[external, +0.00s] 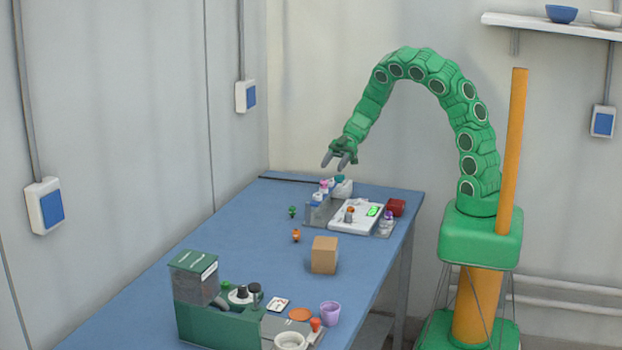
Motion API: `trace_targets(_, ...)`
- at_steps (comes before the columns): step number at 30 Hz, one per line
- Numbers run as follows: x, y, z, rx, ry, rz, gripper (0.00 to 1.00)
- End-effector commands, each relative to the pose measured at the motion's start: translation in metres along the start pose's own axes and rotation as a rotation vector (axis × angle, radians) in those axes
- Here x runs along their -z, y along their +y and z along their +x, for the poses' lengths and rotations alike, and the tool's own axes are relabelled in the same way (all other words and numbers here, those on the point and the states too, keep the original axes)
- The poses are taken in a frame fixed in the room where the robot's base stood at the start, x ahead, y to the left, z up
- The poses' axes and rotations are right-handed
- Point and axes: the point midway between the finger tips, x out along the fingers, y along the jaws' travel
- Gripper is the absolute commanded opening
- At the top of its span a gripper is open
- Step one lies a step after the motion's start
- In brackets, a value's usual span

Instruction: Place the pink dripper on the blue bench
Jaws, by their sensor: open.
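The blue bench (240,240) runs along the wall. A small pink-topped item (325,186), perhaps the pink dripper, stands among white bottles by a grey rack at the bench's far end; it is too small to be sure. Another small bottle with a purplish top (387,215) stands on the right, beside a white device. A small green item (292,211) and a small orange item (296,236) stand on the bare bench. My gripper (336,163) is open and empty, pointing down above the far end, a little above the pink-topped item.
A white device with a green display (355,216) and a red box (396,207) stand at the far right. A cardboard box (324,255) stands mid-bench. A green caddy (220,325), a purple cup (330,313) and an orange disc (300,314) crowd the near end. The bench's left middle is clear.

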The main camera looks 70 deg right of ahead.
Motion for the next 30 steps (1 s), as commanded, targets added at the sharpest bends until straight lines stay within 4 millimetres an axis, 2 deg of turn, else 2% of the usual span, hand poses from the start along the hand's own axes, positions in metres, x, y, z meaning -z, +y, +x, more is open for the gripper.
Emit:
trace_targets(5,0.015,0.036,0.011,-0.121,-0.056,-0.049,0.58)
trace_targets(9,0.037,0.081,0.016,-0.296,-0.124,-0.083,0.58)
trace_targets(12,0.054,0.109,0.015,-0.425,-0.168,-0.087,0.58)
trace_targets(18,0.083,0.146,0.006,-0.658,-0.238,-0.033,0.58)
trace_targets(24,0.103,0.156,-0.004,-0.849,-0.295,0.092,0.58)
trace_targets(30,0.107,0.138,-0.005,-0.973,-0.361,0.278,0.58)
